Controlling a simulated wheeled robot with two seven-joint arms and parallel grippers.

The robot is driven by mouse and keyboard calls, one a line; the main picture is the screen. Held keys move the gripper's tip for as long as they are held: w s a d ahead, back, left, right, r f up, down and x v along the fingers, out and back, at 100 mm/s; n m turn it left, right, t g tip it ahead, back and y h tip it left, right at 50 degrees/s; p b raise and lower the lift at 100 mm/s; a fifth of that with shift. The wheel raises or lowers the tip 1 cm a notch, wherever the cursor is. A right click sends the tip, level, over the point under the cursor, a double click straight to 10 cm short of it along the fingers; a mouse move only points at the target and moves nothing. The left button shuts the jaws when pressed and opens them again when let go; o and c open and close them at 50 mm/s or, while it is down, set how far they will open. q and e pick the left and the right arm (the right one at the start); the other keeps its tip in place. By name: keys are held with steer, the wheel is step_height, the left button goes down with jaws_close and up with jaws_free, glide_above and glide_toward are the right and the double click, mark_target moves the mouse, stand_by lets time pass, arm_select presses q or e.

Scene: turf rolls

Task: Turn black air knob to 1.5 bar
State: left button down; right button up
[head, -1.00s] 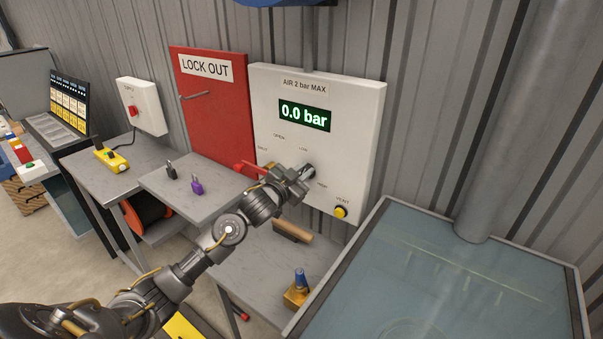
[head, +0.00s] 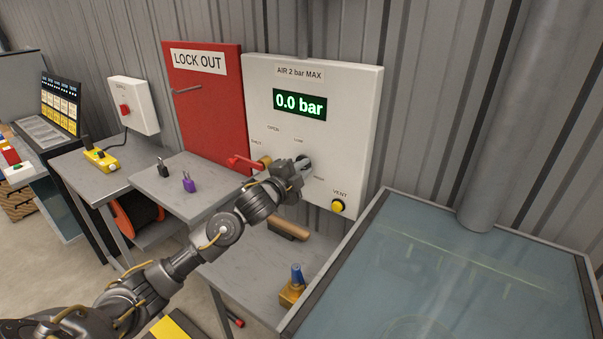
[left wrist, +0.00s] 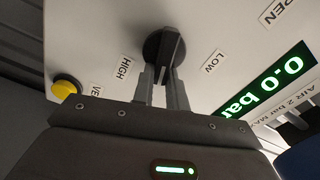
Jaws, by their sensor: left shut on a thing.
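The black air knob (head: 305,160) is on the white air panel (head: 357,100), between the labels LOW and HIGH; it shows clearly in the left wrist view (left wrist: 165,48). My left gripper (head: 298,168) is at the panel, partly covering the knob in the head view. In the left wrist view its two fingers (left wrist: 162,80) are shut on the knob's grip bar, one on each side. The green display (head: 299,104) reads 0.0 bar. My right gripper is not in view.
A red lever (head: 246,163) sticks out left of the knob, close to my gripper. A yellow VENT button (head: 338,206) is at lower right. A red LOCK OUT cabinet (head: 215,118) stands left of the panel. A glass-topped case (head: 450,270) fills the lower right.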

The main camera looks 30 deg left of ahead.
arm_select(q)
steer(key=shift+f+m+b, duration=0.15)
steer(key=shift+m+b, duration=0.2)
steer(key=shift+m, duration=0.15)
stand_by(0.3)
steer(key=c, duration=1.4)
jaws_free()
steer(key=shift+s, duration=0.1)
